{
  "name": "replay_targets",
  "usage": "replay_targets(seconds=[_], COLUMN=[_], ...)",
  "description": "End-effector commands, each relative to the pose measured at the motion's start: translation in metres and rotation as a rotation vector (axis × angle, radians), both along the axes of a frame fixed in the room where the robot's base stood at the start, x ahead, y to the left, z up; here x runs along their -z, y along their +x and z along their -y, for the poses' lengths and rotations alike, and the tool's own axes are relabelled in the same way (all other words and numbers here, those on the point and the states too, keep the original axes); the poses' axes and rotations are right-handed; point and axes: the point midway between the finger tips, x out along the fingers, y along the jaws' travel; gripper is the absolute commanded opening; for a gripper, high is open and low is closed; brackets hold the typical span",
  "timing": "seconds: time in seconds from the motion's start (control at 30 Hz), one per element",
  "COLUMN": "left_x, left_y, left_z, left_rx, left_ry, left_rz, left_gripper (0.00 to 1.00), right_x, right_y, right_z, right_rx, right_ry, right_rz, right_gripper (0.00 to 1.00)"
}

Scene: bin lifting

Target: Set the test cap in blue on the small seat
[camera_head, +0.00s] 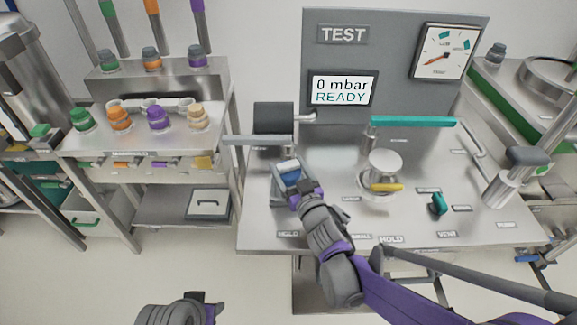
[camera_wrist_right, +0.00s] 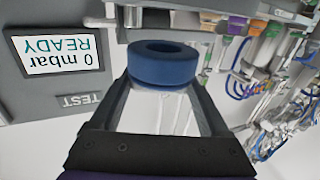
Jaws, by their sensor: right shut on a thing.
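My right gripper (camera_head: 289,173) is over the left part of the steel test bench (camera_head: 330,215), shut on the blue test cap (camera_head: 288,167). In the right wrist view the cap is a thick dark blue ring (camera_wrist_right: 163,66) with a hole in its top, between the tips of the right gripper (camera_wrist_right: 163,80). The gripper and cap hide the bench spot beneath them; I cannot tell whether the cap touches anything below. The small seat is not clearly identifiable. My left gripper (camera_head: 180,310) shows only partly at the bottom edge, and its fingers are unclear.
A grey lever bar (camera_head: 258,140) lies just behind the cap. A metal cylinder with a yellow handle (camera_head: 386,187) stands to its right, with a teal bar (camera_head: 413,122) behind. The display (camera_head: 342,90) reads 0 mbar READY. Other colored caps (camera_head: 158,118) stand on the left rack.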

Motion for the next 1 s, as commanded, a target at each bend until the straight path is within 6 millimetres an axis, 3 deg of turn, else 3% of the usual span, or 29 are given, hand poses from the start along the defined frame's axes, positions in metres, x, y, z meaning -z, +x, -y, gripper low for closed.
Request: replay_targets(seconds=[1.0], left_x=[0.0081], left_y=[-0.0008], left_z=[0.0], left_rx=[0.0], left_ry=[0.0], left_rz=[-0.003], left_gripper=[0.5], right_x=[0.0067], right_y=[-0.0014], right_z=[0.0006], right_rx=[0.0], right_ry=[0.0], right_rz=[0.0], right_gripper=[0.21])
